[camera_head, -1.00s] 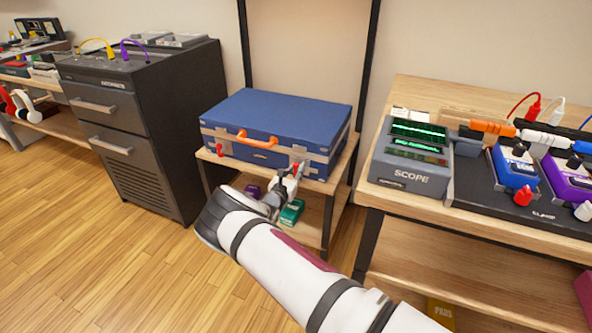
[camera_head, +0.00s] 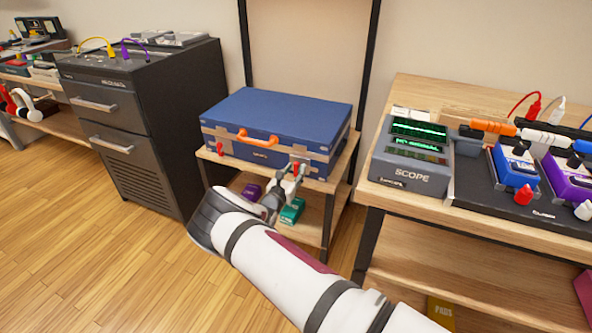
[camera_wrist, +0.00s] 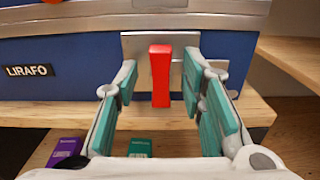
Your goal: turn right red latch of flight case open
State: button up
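The blue flight case (camera_head: 285,118) is closed on a small wooden shelf unit. It has an orange handle (camera_head: 258,138) and a red latch at each front side. The right red latch (camera_wrist: 160,75) stands upright on a metal plate in the wrist view. It also shows in the head view (camera_head: 296,167). The left red latch (camera_head: 220,149) hangs down. My gripper (camera_wrist: 158,85) is open at the case front, with one teal-padded finger on each side of the right latch and a visible gap on both sides.
Below the case, a purple box (camera_head: 251,192) and a green box (camera_head: 292,211) sit on the lower shelf. A table with a scope (camera_head: 410,160) and pedals stands right. A dark cabinet (camera_head: 150,110) stands left. The floor in front is clear.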

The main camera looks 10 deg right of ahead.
jog(key=v, duration=1)
jog(key=shift+s, duration=0.25)
jog(key=shift+a, duration=0.15)
